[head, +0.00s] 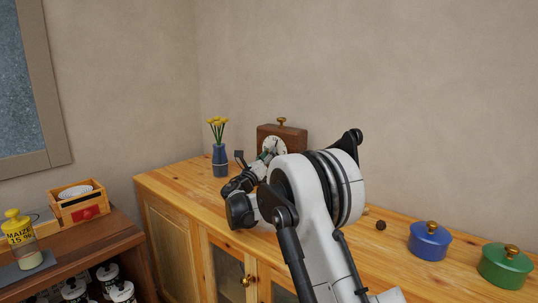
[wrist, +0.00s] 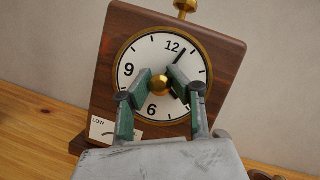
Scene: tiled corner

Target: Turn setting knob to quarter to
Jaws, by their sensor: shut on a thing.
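A wooden clock-like box (head: 296,136) stands on the sideboard against the wall; it fills the wrist view (wrist: 225,60). Its white dial (wrist: 150,50) has a brass rim and shows 12, 9 and 6; the right side is partly behind a finger. A dark hand (wrist: 181,53) points just clockwise of 12, near the one o'clock place. The brass setting knob (wrist: 161,86) is at the dial's centre. My gripper (wrist: 158,82) is shut on this knob, one green-padded finger on each side. In the head view my arm partly covers the dial.
A blue vase with yellow flowers (head: 219,160) stands left of the clock. A blue pot (head: 429,241) and a green pot (head: 505,267) stand to the right on the sideboard (head: 385,258). A card marked LOW (wrist: 100,128) is at the clock's lower left.

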